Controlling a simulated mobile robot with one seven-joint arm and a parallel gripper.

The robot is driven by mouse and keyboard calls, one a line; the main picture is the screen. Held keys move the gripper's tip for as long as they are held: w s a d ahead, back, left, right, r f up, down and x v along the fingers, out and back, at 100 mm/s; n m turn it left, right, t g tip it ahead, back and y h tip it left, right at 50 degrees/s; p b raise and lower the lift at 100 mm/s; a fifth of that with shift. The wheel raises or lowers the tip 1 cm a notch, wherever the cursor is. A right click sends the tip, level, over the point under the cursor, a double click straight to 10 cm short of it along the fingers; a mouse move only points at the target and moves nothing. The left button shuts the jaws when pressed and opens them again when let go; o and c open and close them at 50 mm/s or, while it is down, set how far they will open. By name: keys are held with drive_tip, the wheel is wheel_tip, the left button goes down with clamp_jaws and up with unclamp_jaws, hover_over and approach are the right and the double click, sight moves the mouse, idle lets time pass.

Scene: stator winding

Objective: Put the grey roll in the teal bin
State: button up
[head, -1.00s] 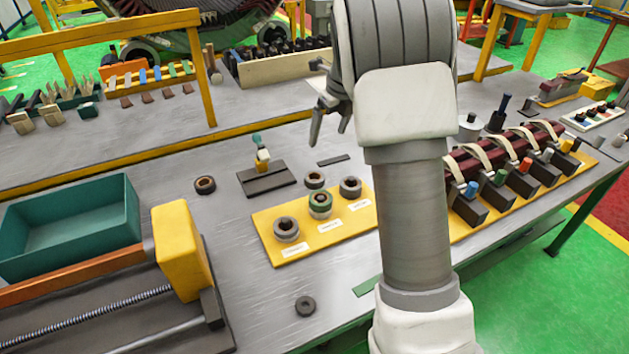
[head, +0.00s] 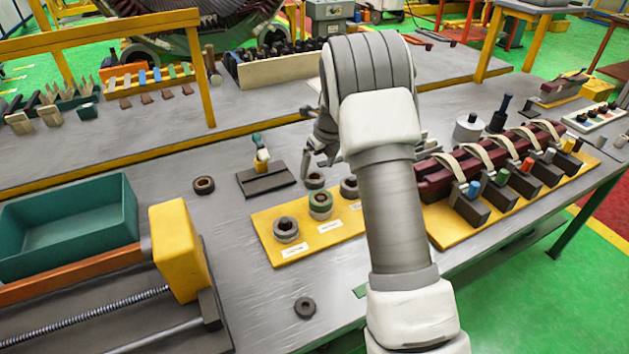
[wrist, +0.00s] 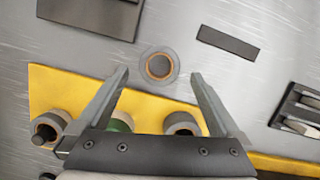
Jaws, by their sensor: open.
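A grey roll with a brown core (head: 314,181) stands on the table just behind the yellow board. In the wrist view this grey roll (wrist: 146,66) lies between and just ahead of the two fingertips, not touching either. My gripper (head: 318,164) is open and empty above it; it also shows in the wrist view (wrist: 161,73). The teal bin (head: 75,254) stands at the left of the table, open at the top, with its inside looking empty. My arm and gripper partly cover the right part of the board in the head view.
The yellow board (head: 270,242) holds a green-banded roll (head: 320,206) and two more grey rolls (head: 286,230). Dark rings lie loose at the left (head: 203,185) and front (head: 305,308). A yellow block (head: 178,250) on a screw-driven machine stands beside the bin.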

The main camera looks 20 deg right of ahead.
sight(315, 173)
drive_tip(key=x, duration=0.3)
drive_tip(key=shift+w+f, duration=0.1)
drive_tip(key=shift+f, duration=0.15)
drive_tip(key=shift+a+r, duration=0.1)
drive_tip(key=shift+r, duration=0.05)
drive_tip(key=c, duration=1.5)
